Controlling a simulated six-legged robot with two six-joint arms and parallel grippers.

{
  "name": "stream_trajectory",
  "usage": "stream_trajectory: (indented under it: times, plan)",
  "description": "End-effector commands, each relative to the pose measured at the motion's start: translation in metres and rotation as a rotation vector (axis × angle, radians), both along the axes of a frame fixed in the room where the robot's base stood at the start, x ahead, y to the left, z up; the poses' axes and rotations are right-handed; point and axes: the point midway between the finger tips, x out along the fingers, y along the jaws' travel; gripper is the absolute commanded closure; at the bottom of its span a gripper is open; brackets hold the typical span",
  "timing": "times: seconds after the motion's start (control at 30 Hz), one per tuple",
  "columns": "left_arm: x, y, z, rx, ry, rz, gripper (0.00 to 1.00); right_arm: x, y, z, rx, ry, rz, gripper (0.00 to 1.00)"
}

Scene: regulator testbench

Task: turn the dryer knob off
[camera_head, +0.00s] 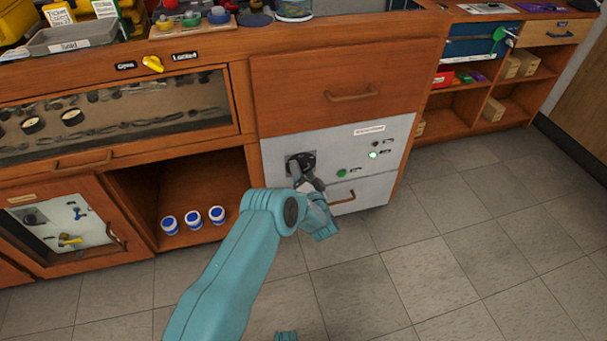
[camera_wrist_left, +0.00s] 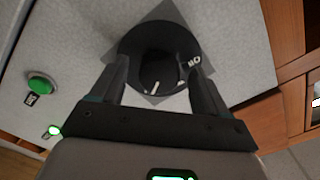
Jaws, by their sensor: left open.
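The dryer knob (camera_head: 301,160) is a black round dial on the white panel (camera_head: 372,183) of the wooden bench, partly hidden by my gripper in the head view. In the left wrist view the knob (camera_wrist_left: 157,68) shows a white pointer line and white lettering that looks like "ON" near its right edge. My left gripper (camera_head: 308,180) is at the panel in front of the knob. In the left wrist view its open fingers (camera_wrist_left: 158,72) stand on either side of the dial's lower part. I cannot tell whether they touch it.
A green button (camera_head: 341,173) and a lit green lamp (camera_head: 373,155) sit right of the knob. A drawer handle (camera_head: 342,203) is just below. An open shelf with several blue-and-white jars (camera_head: 193,220) is on the left.

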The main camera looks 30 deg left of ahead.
Motion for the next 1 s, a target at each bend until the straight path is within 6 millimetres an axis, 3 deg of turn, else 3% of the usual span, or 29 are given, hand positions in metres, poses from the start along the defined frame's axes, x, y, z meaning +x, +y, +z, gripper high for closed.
stream_trajectory:
  times: [0.03,0.2,0.63,1.0]
  plan:
    - [0.0,0.0,0.0,0.0,0.0,0.0,0.24,0.0,0.0,0.0,0.0,0.0,0.0,0.57]
    - [0.0,0.0,0.0,0.0,0.0,0.0,0.8,0.0,0.0,0.0,0.0,0.0,0.0,0.57]
    - [0.0,-0.001,-0.002,-0.047,-0.054,0.001,0.8,0.001,-0.001,-0.005,0.0,-0.002,-0.002,0.57]
    - [0.0,-0.001,-0.003,-0.24,-0.281,0.0,0.8,0.004,-0.003,-0.018,-0.002,-0.007,-0.013,0.57]
